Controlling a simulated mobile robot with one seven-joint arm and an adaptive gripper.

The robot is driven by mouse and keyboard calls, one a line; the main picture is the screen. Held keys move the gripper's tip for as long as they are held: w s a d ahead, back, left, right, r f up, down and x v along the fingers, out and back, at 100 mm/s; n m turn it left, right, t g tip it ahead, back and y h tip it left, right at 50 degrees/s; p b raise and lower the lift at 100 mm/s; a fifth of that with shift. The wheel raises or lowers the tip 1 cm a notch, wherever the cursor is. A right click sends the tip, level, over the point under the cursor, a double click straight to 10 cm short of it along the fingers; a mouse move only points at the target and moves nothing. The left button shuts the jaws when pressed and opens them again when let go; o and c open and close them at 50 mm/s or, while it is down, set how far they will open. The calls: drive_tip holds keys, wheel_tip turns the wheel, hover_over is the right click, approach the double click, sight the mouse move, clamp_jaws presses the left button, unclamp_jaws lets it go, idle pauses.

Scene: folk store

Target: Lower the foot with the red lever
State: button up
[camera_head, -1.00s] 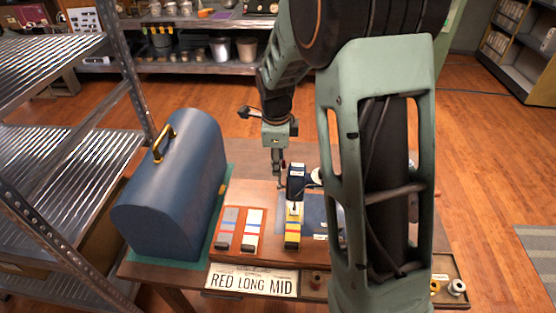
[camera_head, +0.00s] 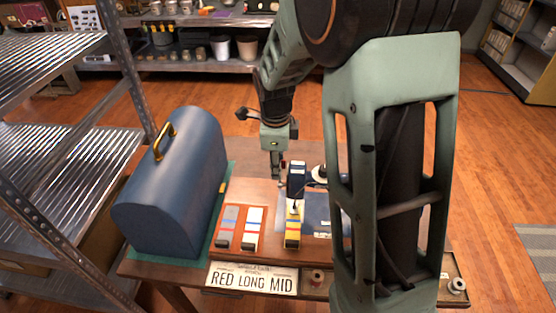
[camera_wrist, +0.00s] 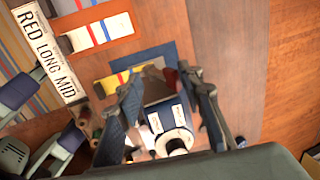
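A small dark blue machine (camera_head: 297,182) with white parts stands on the wooden table, partly hidden by my arm. Its blue and white body (camera_wrist: 170,127) shows between my fingers in the wrist view. My gripper (camera_head: 277,181) points down just left of the machine's head. In the wrist view its two fingers (camera_wrist: 162,82) are apart. A yellow swatch with red and blue stripes (camera_head: 292,236) lies at the machine's front. The foot is hidden.
A large blue case (camera_head: 172,185) with a brass handle stands left on a green mat. Two striped swatches (camera_head: 227,228) lie beside it. A sign (camera_head: 252,279) reads RED LONG MID at the front edge. Metal shelving (camera_head: 70,160) stands at the left.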

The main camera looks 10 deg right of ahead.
drive_tip(key=s, duration=0.1)
drive_tip(key=s+a+f+b, duration=0.1)
drive_tip(key=s, duration=0.1)
drive_tip(key=s+b, duration=0.1)
drive_tip(key=shift+s+a+f, duration=0.25)
drive_tip(key=shift+s+f, duration=0.05)
drive_tip(key=shift+s, duration=0.1)
idle(0.8)
drive_tip(key=shift+w+r, duration=0.15)
drive_tip(key=shift+w+d+r, duration=0.1)
drive_tip(key=shift+w+r, duration=0.05)
drive_tip(key=shift+w, duration=0.05)
idle(0.5)
drive_tip(key=p+v, duration=0.5)
drive_tip(key=v, duration=0.3)
drive_tip(key=shift+p, duration=0.35)
idle(0.6)
